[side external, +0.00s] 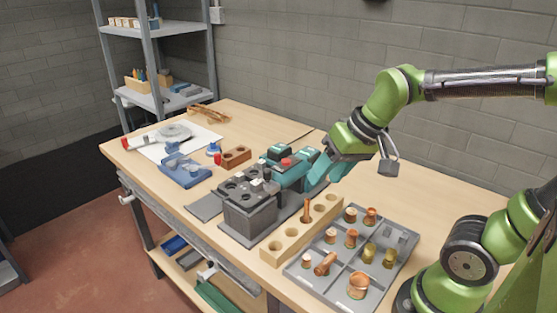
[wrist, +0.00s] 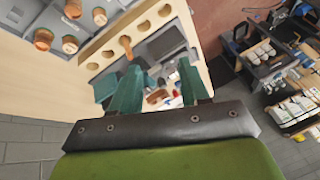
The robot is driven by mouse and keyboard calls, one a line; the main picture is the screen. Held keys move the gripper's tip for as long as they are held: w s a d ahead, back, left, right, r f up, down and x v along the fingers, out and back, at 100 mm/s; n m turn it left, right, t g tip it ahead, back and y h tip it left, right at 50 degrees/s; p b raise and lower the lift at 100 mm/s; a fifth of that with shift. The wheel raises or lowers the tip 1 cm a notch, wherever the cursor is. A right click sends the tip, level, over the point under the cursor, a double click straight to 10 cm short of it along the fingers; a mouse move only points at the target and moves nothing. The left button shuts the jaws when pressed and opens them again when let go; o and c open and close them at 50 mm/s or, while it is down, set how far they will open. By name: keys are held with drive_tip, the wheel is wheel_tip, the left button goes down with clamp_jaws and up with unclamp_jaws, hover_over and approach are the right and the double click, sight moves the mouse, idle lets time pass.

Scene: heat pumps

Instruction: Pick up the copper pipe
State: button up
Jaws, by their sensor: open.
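A copper pipe (side external: 307,210) stands upright in a hole of the pale wooden block (side external: 271,247). It also shows in the wrist view (wrist: 126,46), left of and beyond my left fingertip. My gripper (side external: 327,180) has teal fingers and is above the work area, behind and a little above the pipe in the side view. In the wrist view my gripper's fingers (wrist: 160,69) are spread apart with nothing held between them. The pipe is outside the fingers, and its lower end is hidden in the block.
A grey tray (side external: 325,300) with several copper and brass fittings lies in front of the block. A dark grey and teal device (side external: 250,213) stands just left of the block. Blue tools (side external: 185,170) and white paper lie farther left. The table's right back area is clear.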

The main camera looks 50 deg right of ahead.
sight(307, 200)
drive_tip(key=w+d+f+n+g+h, duration=0.1)
drive_tip(key=w+d+n+g+h, duration=0.1)
drive_tip(key=w+d+n+g, duration=0.5)
drive_tip(key=f+m, duration=0.1)
drive_tip(key=f, duration=0.4)
drive_tip(key=w+f+m+t, duration=0.1)
drive_tip(key=f, duration=1.1)
drive_tip(key=shift+w+a+m+t, duration=0.3)
drive_tip(key=shift+w+a+m, duration=0.05)
drive_tip(key=shift+w+m, duration=0.05)
drive_tip(key=shift+c, duration=0.3)
clamp_jaws()
